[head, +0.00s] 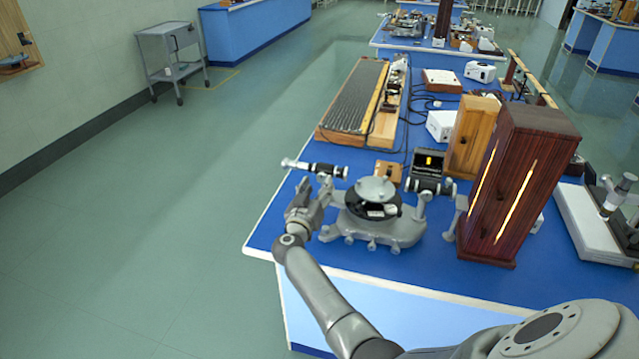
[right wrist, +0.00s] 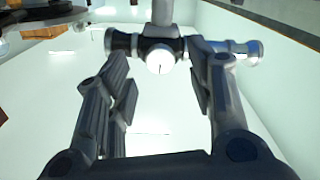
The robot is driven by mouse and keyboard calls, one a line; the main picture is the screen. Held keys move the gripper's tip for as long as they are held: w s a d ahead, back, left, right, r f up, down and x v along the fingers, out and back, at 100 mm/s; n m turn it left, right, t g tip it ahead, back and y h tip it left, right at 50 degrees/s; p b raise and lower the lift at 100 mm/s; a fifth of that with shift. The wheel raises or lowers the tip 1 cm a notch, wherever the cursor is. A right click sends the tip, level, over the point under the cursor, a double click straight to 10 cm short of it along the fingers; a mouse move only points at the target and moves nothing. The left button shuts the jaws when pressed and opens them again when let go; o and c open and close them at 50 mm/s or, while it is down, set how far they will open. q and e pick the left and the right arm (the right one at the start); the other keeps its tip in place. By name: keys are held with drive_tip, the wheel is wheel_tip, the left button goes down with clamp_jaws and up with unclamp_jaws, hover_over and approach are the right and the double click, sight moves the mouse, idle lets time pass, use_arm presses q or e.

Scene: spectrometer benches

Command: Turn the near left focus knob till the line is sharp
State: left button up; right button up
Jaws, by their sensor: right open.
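The spectrometer (head: 385,228) stands at the near left corner of the blue bench, with a telescope tube (head: 308,166) at its left. My right gripper (head: 308,203) is just in front of this tube. In the right wrist view the gripper (right wrist: 160,72) is open, its fingers on either side of the round pale focus knob (right wrist: 161,61), which carries a dark mark. Contact with the knob is not visible. A small dark screen (head: 428,161) behind the spectrometer shows a yellow-orange bar; its sharpness is too small to judge. My left gripper is not in view.
A tall dark-red wooden cabinet (head: 518,190) with glowing slits stands right of the spectrometer, with a lighter wooden box (head: 474,137) behind it. A long ribbed board (head: 357,98) lies farther back.

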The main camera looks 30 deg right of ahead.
sight(322, 178)
drive_tip(key=shift+x, duration=1.3)
drive_tip(key=c, duration=1)
